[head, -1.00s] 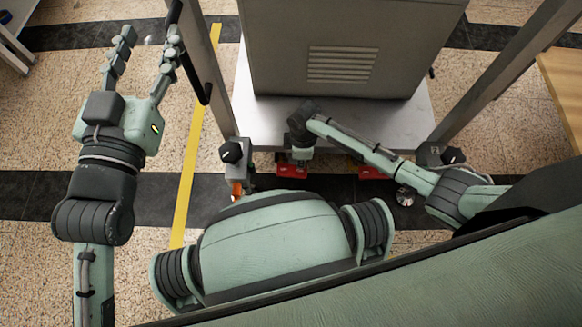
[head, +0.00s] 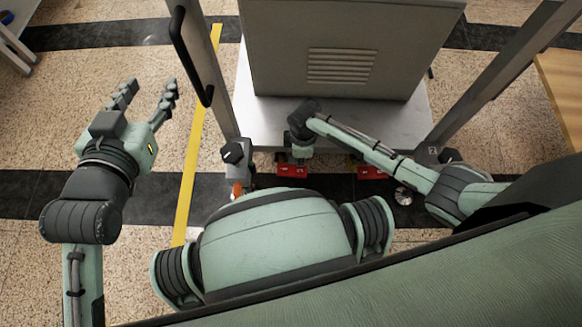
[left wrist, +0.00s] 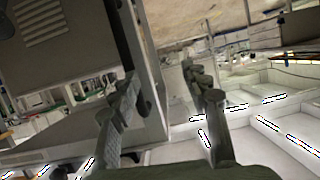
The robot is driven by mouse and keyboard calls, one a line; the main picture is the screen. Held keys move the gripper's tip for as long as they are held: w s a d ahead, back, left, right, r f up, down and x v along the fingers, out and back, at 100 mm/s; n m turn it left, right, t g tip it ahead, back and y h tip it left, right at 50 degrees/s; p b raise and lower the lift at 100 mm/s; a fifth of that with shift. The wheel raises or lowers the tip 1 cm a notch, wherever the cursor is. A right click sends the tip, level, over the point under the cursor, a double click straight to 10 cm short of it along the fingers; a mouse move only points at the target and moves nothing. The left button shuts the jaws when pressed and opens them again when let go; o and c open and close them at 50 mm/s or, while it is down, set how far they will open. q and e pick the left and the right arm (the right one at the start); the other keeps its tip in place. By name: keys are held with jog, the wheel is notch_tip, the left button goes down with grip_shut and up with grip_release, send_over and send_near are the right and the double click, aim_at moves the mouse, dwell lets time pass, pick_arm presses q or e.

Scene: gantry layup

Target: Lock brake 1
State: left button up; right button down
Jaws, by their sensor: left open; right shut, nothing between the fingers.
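A bracket with a black knob (head: 233,152) stands at the foot of the left gantry post, with a small orange part (head: 237,188) below it. A matching bracket marked 2 (head: 430,154) is at the right post. No mark 1 is readable. A red part (head: 290,170) lies low under the platform edge, with another red part (head: 370,172) to its right. My right gripper (head: 301,156) points down just above the left red part; its fingertips are hidden and contact cannot be told. My left gripper (head: 147,92) is open and empty, left of the gantry. Its fingers (left wrist: 165,105) also show in the left wrist view.
A grey cabinet (head: 345,40) stands on a pale platform (head: 390,120) between the gantry posts (head: 205,75). A black handle (head: 190,55) is on the left post. A yellow floor line (head: 192,165) runs beside it. A wooden table (head: 563,90) is at the right edge.

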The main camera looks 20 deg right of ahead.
pick_arm(q)
jog(key=s+a+f+g+y+p, duration=0.1)
jog(key=s+a+f+g+y, duration=0.1)
jog(key=a+f, duration=0.3)
jog(key=shift+s+f+n+g, duration=0.3)
jog(key=shift+s+f+g, duration=0.15)
jog(key=shift+s+g, duration=0.3)
jog(key=shift+w, duration=0.1)
dwell(0.3)
